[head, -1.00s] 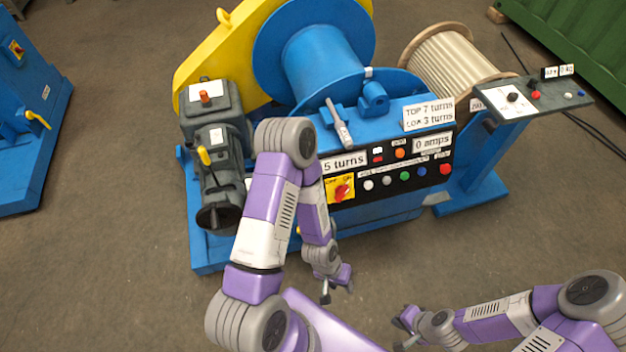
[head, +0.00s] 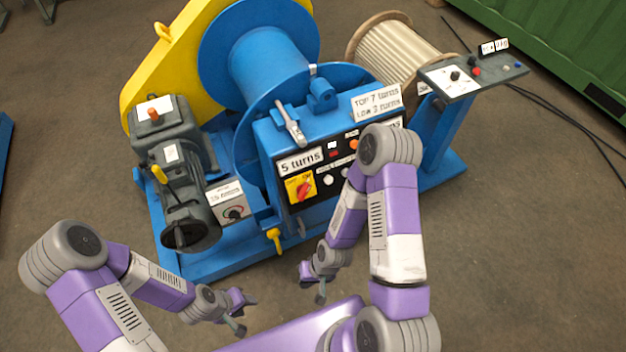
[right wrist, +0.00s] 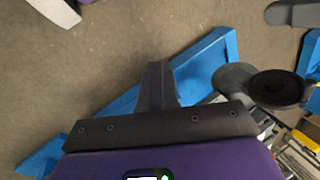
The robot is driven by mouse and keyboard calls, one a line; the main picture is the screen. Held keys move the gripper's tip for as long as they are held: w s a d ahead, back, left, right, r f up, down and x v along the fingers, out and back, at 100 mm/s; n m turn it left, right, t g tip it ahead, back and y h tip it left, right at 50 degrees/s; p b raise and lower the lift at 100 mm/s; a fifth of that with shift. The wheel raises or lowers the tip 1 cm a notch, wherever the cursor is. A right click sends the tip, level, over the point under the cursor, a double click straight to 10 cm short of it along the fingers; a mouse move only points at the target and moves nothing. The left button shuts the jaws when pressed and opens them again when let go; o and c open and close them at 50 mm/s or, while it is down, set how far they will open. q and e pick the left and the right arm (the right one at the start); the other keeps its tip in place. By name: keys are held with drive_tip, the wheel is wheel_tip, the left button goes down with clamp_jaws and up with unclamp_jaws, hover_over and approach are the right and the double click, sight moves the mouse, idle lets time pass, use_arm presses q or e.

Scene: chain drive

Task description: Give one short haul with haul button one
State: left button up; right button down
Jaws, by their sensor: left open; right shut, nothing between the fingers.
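The blue winch's black control panel (head: 315,203) faces me in the head view. The button labels are too small to read, so I cannot tell which is haul button one. My right arm hides the panel's right part. My right gripper (head: 320,287) is shut and empty, low in front of the winch and apart from the panel; it also shows in the right wrist view (right wrist: 158,85). My left gripper (head: 240,313) is open and empty, lower left.
The blue drum (head: 270,70) sits behind the panel. A side console (head: 470,76) and a rope reel (head: 395,55) stand at right. A yellow-handled lever (head: 274,238) projects low in front.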

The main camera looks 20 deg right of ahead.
sight(329, 180)
drive_tip(key=w+d+f+n+t+h+b, duration=0.1)
drive_tip(key=d+f+n+h+b, duration=0.1)
drive_tip(key=d+f+h+b, duration=0.4)
drive_tip(key=w+d+n+t+h, duration=0.25)
drive_tip(key=w+d, duration=0.25)
drive_tip(key=d, duration=0.4)
drive_tip(key=w+d+r+n+t+h+b, duration=0.1)
drive_tip(key=w+d+r+t+h, duration=0.1)
drive_tip(key=w+r, duration=0.3)
drive_tip(key=w+d+r+n+t+h+b, duration=0.1)
drive_tip(key=w+r+t+h, duration=0.3)
drive_tip(key=r, duration=0.5)
drive_tip(key=shift+w+d+n+t+b, duration=0.35)
drive_tip(key=shift+w+d+n+t, duration=0.2)
drive_tip(key=shift+w+d, duration=0.35)
drive_tip(key=shift+a+r, duration=0.1)
drive_tip(key=w+f+b, duration=0.4)
drive_tip(key=w, duration=0.4)
drive_tip(key=shift+a, duration=0.3)
